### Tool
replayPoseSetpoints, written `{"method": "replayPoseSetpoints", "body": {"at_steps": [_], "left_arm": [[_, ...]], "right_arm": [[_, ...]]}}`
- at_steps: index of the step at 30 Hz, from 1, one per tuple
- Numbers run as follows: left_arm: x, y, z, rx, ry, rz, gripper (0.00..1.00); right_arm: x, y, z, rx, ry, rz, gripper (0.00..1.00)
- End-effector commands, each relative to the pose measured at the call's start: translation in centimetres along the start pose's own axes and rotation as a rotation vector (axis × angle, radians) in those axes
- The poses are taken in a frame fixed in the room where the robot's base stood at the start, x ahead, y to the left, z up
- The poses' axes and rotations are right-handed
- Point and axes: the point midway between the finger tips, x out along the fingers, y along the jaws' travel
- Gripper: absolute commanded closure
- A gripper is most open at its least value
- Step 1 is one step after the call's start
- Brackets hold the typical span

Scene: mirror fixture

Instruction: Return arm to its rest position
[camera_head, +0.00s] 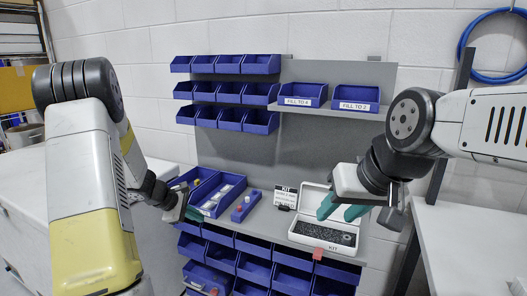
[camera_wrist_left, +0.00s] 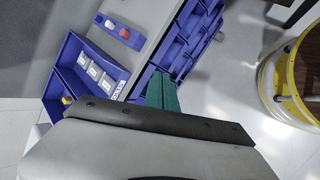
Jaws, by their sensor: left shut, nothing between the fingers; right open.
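My left gripper (camera_head: 192,212) is at the left front edge of the blue trays in the head view. Its green fingers are together and empty, also in the left wrist view (camera_wrist_left: 162,92). My right gripper (camera_head: 342,208) is open, with two green fingers apart and nothing seen between them. It appears in front of the open white kit box (camera_head: 296,236) and partly covers its lid; I cannot tell whether it touches. The box has a dark insert and a KIT label.
Blue bins (camera_head: 262,64) hang behind; two labelled bins (camera_head: 356,97) stand on a shelf. More bins (camera_head: 291,279) are below. White counters flank the station.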

Motion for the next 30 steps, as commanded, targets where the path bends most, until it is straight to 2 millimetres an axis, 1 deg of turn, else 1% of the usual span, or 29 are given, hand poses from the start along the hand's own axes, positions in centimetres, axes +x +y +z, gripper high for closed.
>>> {"method": "replayPoseSetpoints", "body": {"at_steps": [1,2,3,5,6,8,9,11,12,15,18,21,24,27,30], "left_arm": [[-2.4,1.0,3.0,0.101,-0.014,0.000,1.00],[-3.5,1.2,4.5,0.159,-0.020,-0.005,1.00],[-5.1,1.3,6.6,0.236,-0.029,-0.012,1.00],[-7.3,1.1,9.5,0.351,-0.039,-0.024,1.00],[-8.9,0.8,11.3,0.427,-0.042,-0.033,1.00],[-11.1,0.2,13.8,0.542,-0.044,-0.046,1.00],[-12.5,-0.4,15.4,0.618,-0.043,-0.055,1.00],[-14.6,-1.5,17.5,0.733,-0.035,-0.070,1.00],[-16.0,-2.3,18.7,0.808,-0.028,-0.081,1.00],[-19.2,-4.7,21.2,0.992,0.001,-0.107,1.00],[-22.1,-7.3,22.9,1.172,0.045,-0.136,1.00],[-24.5,-9.7,23.7,1.326,0.101,-0.165,1.00],[-26.1,-11.6,23.8,1.445,0.155,-0.191,1.00],[-27.2,-12.8,23.8,1.520,0.196,-0.210,1.00],[-27.7,-13.4,23.6,1.558,0.218,-0.221,1.00]], "right_arm": [[0.0,0.0,0.0,0.000,0.000,0.000,0.58],[0.0,0.0,0.0,0.000,0.000,0.000,0.58],[0.0,0.0,0.0,0.000,0.000,0.000,0.58],[0.0,0.0,0.0,0.000,0.000,0.000,0.58],[0.0,0.0,0.0,0.000,0.000,0.000,0.58],[0.0,0.0,0.0,0.000,0.000,0.000,0.58],[0.0,0.0,0.0,0.000,0.000,0.000,0.58],[0.0,0.0,0.0,0.000,0.000,0.000,0.58],[0.0,0.0,0.0,0.000,0.000,0.000,0.58],[0.0,0.0,0.0,0.000,0.000,0.000,0.58],[0.0,0.0,0.0,0.000,0.000,0.000,0.58],[0.0,0.0,0.0,0.000,0.000,0.000,0.58],[0.0,0.0,0.0,0.000,0.000,0.000,0.58],[0.0,0.0,0.0,0.000,0.000,0.000,0.58],[0.0,0.0,0.0,0.000,0.000,0.000,0.58]]}}
